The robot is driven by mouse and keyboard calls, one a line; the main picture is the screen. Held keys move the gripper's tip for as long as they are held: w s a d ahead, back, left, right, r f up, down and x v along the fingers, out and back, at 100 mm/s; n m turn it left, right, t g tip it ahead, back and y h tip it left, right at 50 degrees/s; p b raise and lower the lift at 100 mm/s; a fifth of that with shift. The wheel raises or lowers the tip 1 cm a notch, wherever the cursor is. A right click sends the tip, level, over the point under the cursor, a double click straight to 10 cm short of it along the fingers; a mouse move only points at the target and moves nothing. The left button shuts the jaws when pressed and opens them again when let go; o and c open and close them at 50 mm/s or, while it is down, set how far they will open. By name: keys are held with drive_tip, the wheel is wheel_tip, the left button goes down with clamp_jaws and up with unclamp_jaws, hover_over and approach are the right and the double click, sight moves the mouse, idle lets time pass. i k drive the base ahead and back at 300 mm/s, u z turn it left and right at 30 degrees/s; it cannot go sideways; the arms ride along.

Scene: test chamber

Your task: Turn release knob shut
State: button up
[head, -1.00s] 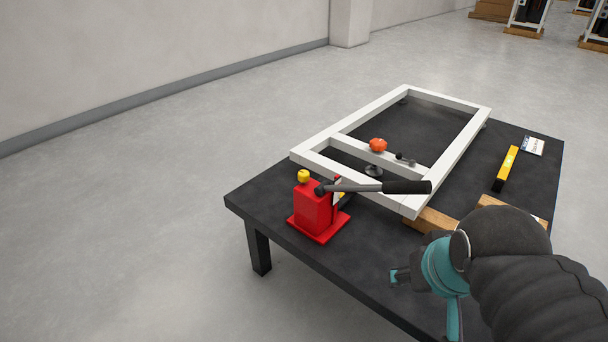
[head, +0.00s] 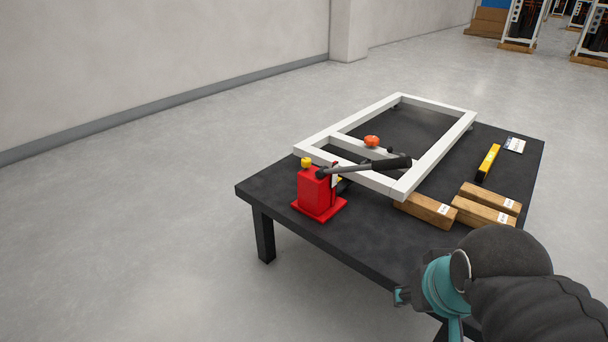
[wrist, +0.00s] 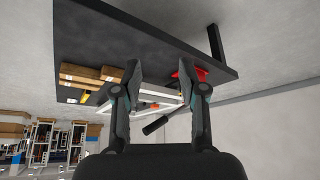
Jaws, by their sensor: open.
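A red hand pump (head: 317,192) stands upright on the near left part of the table. It has a yellow knob (head: 306,162) on top and a long lever with a black grip (head: 391,163) that slopes up to the right. My gripper (head: 403,296) is at the table's near edge, apart from the pump. In the wrist view my gripper (wrist: 157,68) has its fingers spread with nothing held, and the red pump (wrist: 190,73) is partly hidden behind the right finger.
A white frame (head: 322,139) lies on the black table (head: 280,204), with an orange-red object (head: 372,141) at its crossbar. Wooden blocks (head: 483,212), a yellow level (head: 488,162) and a white card (head: 514,145) lie to the right. The floor left of the table is open.

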sight(306, 162)
drive_tip(key=u, duration=0.25)
drive_tip(key=i, duration=1.1)
drive_tip(key=u, duration=0.3)
